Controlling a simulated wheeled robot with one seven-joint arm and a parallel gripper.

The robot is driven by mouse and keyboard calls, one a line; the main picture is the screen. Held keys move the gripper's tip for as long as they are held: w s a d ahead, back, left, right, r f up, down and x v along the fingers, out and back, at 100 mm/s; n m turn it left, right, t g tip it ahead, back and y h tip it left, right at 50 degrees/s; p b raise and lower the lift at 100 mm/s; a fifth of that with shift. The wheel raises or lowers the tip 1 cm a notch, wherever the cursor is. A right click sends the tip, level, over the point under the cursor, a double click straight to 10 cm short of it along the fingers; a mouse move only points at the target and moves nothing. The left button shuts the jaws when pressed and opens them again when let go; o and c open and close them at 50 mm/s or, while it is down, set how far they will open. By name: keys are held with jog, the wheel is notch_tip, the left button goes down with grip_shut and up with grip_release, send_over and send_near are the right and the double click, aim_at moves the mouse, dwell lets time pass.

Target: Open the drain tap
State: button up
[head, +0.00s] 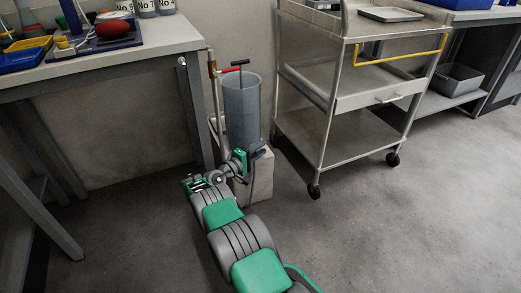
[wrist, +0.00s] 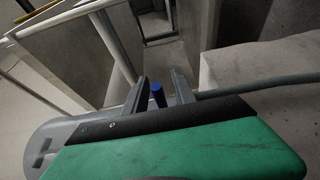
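A tall grey cylinder (head: 242,108) stands on a pale block (head: 262,180) between the table and the trolley. A small blue handle (head: 260,154), which looks like the drain tap's, shows low at the cylinder's right side. The tap's body is hidden behind my arm. My gripper (wrist: 157,80) is open in the wrist view. The blue handle (wrist: 158,95) shows in the gap between the two fingers, with space visible on both sides. I cannot tell how deep it lies between them. In the head view my wrist is beside the cylinder's foot.
A table (head: 120,52) stands at left and a metal trolley (head: 335,105) on wheels at right, both close to my arm. A grey hose (wrist: 255,84) runs right in the wrist view. Floor at lower right is clear.

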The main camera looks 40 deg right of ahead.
jog(key=a+p, duration=0.3)
jog(key=a, duration=0.4)
jog(key=shift+s+a, duration=0.35)
jog(key=shift+a, duration=0.05)
